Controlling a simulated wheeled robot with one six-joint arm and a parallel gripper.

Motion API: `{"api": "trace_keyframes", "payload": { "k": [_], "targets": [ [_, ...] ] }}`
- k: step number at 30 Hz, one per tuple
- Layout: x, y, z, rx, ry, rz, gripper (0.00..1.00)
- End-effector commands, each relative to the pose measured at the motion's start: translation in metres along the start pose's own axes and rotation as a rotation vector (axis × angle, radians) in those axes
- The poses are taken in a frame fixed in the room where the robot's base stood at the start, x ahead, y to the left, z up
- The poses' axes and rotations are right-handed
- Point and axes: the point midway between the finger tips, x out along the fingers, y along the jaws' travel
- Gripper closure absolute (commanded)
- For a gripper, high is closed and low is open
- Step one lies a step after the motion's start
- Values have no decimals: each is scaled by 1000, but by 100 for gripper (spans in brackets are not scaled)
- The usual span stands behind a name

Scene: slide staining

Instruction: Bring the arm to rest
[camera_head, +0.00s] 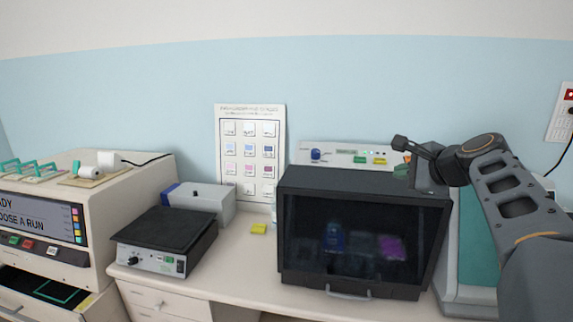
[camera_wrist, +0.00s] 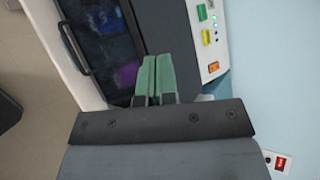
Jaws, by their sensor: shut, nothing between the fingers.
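My arm comes in from the right edge in the head view and reaches up over the right end of the black-fronted cabinet (camera_head: 350,184). My gripper (camera_head: 403,168) is at the cabinet's upper right corner, partly hidden behind my own wrist. In the wrist view my gripper (camera_wrist: 157,68) shows two green fingertips pressed together with nothing between them. The cabinet's dark window (camera_wrist: 105,35) lies beyond the fingertips there. I cannot tell whether the fingers touch the cabinet.
A control panel (camera_head: 335,154) with buttons stands behind the cabinet. A staining machine (camera_head: 110,205) stands at the left. A wall socket (camera_wrist: 281,162) is at the right.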

Motion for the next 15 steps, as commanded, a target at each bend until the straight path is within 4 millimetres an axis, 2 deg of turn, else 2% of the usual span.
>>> {"api": "trace_keyframes", "payload": {
  "k": [5,8,11,15],
  "targets": [
    [7,21,-18,-141,50,65,100],
    [11,42,-29,-238,80,129,100],
    [13,72,-36,-366,104,217,100],
    [13,125,-36,-597,106,370,100]
  ]
}}
